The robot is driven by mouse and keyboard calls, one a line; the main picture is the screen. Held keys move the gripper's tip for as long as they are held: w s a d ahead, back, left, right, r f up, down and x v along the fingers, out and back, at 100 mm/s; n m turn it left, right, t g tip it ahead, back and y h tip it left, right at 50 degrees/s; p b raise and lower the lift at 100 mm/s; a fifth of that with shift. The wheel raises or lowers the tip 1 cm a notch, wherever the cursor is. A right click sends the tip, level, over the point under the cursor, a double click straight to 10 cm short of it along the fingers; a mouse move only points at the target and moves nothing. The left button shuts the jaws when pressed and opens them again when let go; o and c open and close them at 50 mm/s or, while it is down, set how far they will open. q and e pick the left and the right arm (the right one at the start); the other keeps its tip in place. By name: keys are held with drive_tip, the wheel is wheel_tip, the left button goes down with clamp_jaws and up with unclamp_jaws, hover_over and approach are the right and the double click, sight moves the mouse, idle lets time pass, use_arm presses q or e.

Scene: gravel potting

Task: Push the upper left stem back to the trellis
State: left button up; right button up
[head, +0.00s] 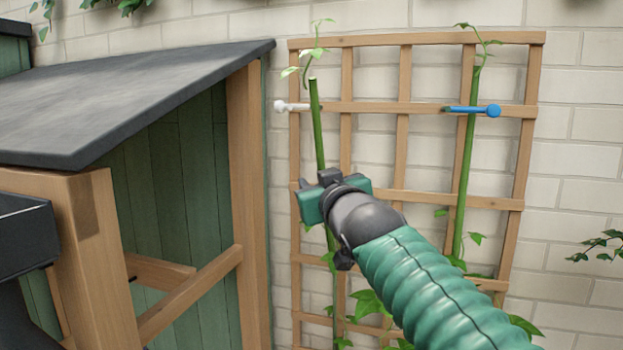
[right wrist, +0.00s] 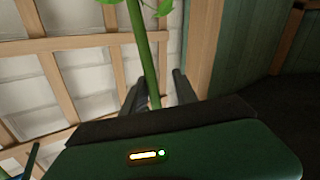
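The upper left stem (head: 317,130) is a green stalk with a leafy tip, rising slightly tilted in front of the wooden trellis (head: 420,40). I cannot tell how far it stands from the slats. My right gripper (head: 322,180) is at its middle height. In the right wrist view the stem (right wrist: 145,55) passes between the two dark fingers (right wrist: 157,92), which are apart; whether either touches it is unclear. A white clip (head: 290,106) sits at the trellis's left edge, left of the stem.
A second stem (head: 465,150) stands at the right of the trellis with a blue clip (head: 473,110) across it. A wooden shed (head: 245,150) with a dark sloping roof (head: 150,85) is close on the left. A pale brick wall (head: 575,150) is behind.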

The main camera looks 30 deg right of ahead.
drive_tip(key=shift+s+d, duration=0.35)
drive_tip(key=shift+d, duration=0.45)
drive_tip(key=shift+c, duration=0.5)
drive_tip(key=shift+s, duration=0.15)
drive_tip(key=shift+c, duration=1.3)
drive_tip(key=shift+w+a+r, duration=0.1)
drive_tip(key=shift+w+a, duration=0.1)
drive_tip(key=shift+a, duration=0.35)
clamp_jaws()
drive_tip(key=shift+a, duration=0.15)
drive_tip(key=shift+s+r, duration=0.1)
drive_tip(key=shift+s, duration=0.1)
drive_tip(key=shift+w+d, duration=0.1)
drive_tip(key=shift+d, duration=0.1)
